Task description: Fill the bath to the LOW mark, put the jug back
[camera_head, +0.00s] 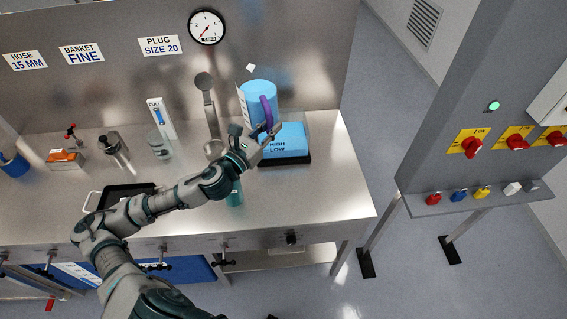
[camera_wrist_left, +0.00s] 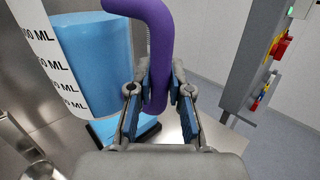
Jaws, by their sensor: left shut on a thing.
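The blue jug (camera_head: 256,97) has a purple handle (camera_head: 268,112) and a white scale strip. My left gripper (camera_head: 266,136) is shut on the purple handle, which also shows between the fingers in the left wrist view (camera_wrist_left: 158,70). The jug (camera_wrist_left: 100,55) looks upright in both views, over or just behind the bath. The bath (camera_head: 285,142) is a blue box on a dark base with HIGH and LOW marks on its front. Its water level cannot be read. My right gripper is not in view.
A pressure gauge (camera_head: 207,27) hangs on the back panel. A metal post (camera_head: 205,97) stands left of the jug. A black tray (camera_head: 124,193) lies at the left front. A grey cabinet with red switches (camera_head: 472,145) stands across a floor gap.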

